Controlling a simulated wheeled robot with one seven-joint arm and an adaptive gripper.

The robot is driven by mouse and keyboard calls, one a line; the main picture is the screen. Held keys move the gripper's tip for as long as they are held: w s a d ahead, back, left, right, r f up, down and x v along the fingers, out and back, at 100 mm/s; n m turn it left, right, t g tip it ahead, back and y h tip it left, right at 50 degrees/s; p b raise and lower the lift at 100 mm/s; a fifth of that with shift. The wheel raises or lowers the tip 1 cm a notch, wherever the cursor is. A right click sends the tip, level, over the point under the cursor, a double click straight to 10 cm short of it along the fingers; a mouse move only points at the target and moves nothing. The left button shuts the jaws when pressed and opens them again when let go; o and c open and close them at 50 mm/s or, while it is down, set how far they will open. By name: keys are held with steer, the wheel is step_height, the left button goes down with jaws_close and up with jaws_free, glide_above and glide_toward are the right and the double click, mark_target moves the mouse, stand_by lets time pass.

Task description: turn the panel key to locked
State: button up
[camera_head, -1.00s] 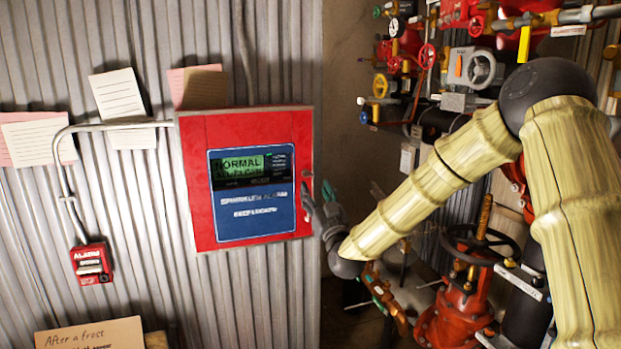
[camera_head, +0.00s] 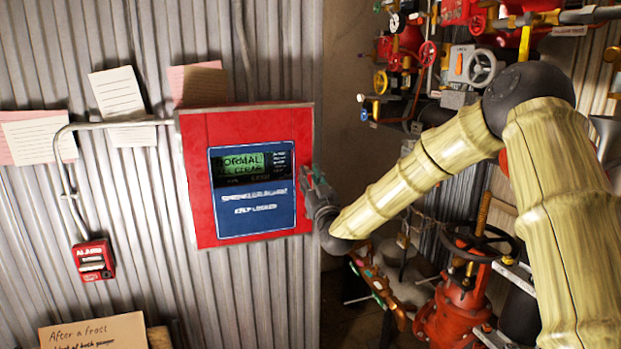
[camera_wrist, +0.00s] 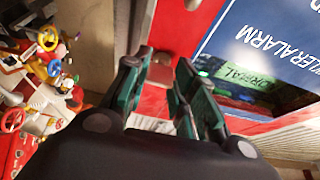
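The red alarm panel (camera_head: 196,190) hangs on the corrugated wall. Its blue face (camera_head: 250,222) has a green display (camera_head: 240,165) reading "NORMAL". My gripper (camera_head: 309,178) is at the panel's right edge, seen from behind and small. In the wrist view my gripper (camera_wrist: 159,68) shows two dark green fingers with a gap between them, close to the panel's red side (camera_wrist: 182,28). A small pale round fitting (camera_wrist: 193,4) sits on that red surface at the top. I cannot make out the key clearly; the space between the fingertips is partly hidden.
Red valves and pipes, with a dark handwheel (camera_head: 480,240), fill the right side behind my arm. A red alarm box (camera_head: 94,260) with a conduit is on the wall left of the panel. A cardboard note (camera_head: 95,333) stands at lower left.

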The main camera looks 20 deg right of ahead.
steer(key=shift+c, duration=1.3)
steer(key=shift+n, duration=0.3)
steer(key=shift+d+r+n+g+y+b, duration=0.1)
steer(key=shift+n+g+y+b, duration=1.4)
steer(key=shift+n, duration=2.15)
steer(key=shift+d+r+n+g+y+b, duration=0.15)
steer(key=shift+n+g+y+b, duration=0.45)
steer(key=shift+n+b, duration=2.35)
steer(key=shift+d+r+n+g+y+b, duration=0.1)
steer(key=shift+n+g+y+b, duration=1)
steer(key=shift+n, duration=3.2)
